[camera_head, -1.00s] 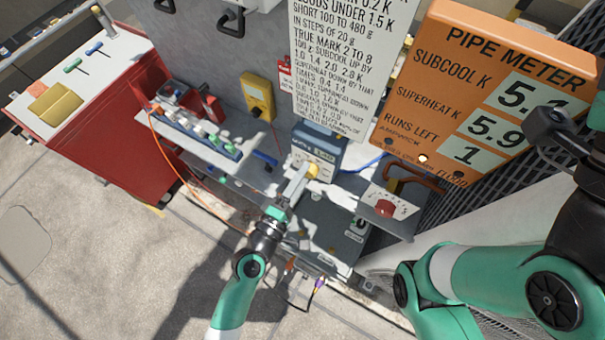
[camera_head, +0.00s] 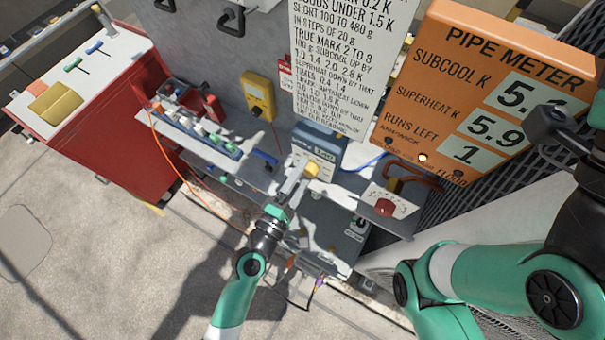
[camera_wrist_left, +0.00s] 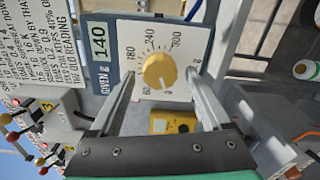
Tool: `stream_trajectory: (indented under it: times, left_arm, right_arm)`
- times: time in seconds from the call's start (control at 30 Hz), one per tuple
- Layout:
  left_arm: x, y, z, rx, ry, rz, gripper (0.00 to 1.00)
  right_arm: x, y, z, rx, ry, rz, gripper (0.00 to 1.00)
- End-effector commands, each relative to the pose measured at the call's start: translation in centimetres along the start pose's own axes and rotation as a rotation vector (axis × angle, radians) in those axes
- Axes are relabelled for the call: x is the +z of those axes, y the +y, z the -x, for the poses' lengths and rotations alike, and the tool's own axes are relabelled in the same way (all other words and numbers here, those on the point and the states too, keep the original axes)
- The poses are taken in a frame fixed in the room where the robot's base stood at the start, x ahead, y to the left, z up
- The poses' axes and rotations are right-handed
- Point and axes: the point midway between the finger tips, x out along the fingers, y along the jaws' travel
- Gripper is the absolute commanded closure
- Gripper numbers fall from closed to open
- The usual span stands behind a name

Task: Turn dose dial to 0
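The dose dial is a yellow knob (camera_wrist_left: 160,70) on a white numbered face in the left wrist view. A small dark mark on it points down towards the 0 end of the scale; its exact setting is hard to tell. The display (camera_wrist_left: 100,42) beside it reads 140, above "GIVEN g". My left gripper (camera_wrist_left: 160,82) is open, one finger on each side of the knob, with visible gaps to it. In the head view the left gripper (camera_head: 291,188) reaches up to the yellow knob (camera_head: 312,170). My right arm shows at the right, but its fingers do not.
A panel with a red knob (camera_head: 384,208) stands right of the dial. A rack of coloured-capped parts (camera_head: 205,135) sits left on the grey shelf. A yellow meter (camera_head: 258,97) hangs behind. The orange board (camera_head: 480,90) reads 5.9 superheat and 1 run left.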

Motion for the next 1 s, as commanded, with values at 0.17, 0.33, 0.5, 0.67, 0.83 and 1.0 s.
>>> stream_trajectory:
  times: [0.17, 0.33, 0.5, 0.67, 0.83, 1.0]
  left_arm:
    - [0.0, 0.0, 0.0, -0.001, 0.000, -0.001, 0.19]
    - [0.0, -0.1, 0.1, -0.001, 0.000, -0.001, 0.19]
    - [-0.1, -0.1, 2.0, -0.002, 0.002, -0.001, 0.19]
    - [-0.1, -0.2, 5.8, -0.003, 0.003, 0.000, 0.19]
    - [-0.1, -0.3, 9.5, -0.002, 0.003, 0.000, 0.19]
    - [-0.1, -0.1, 11.4, -0.001, 0.001, -0.001, 0.19]
  right_arm:
    - [0.0, 0.0, 0.0, 0.000, 0.000, 0.000, 0.50]
    - [0.0, 0.0, 0.0, 0.000, 0.000, 0.000, 0.50]
    - [-0.1, 0.0, -0.1, 0.000, 0.000, 0.000, 0.50]
    - [-0.1, 0.0, -0.1, 0.000, 0.000, 0.000, 0.50]
    - [0.4, 0.0, 0.4, 0.000, 0.000, 0.000, 0.50]
    - [0.6, 0.0, 0.6, 0.000, 0.000, 0.000, 0.50]
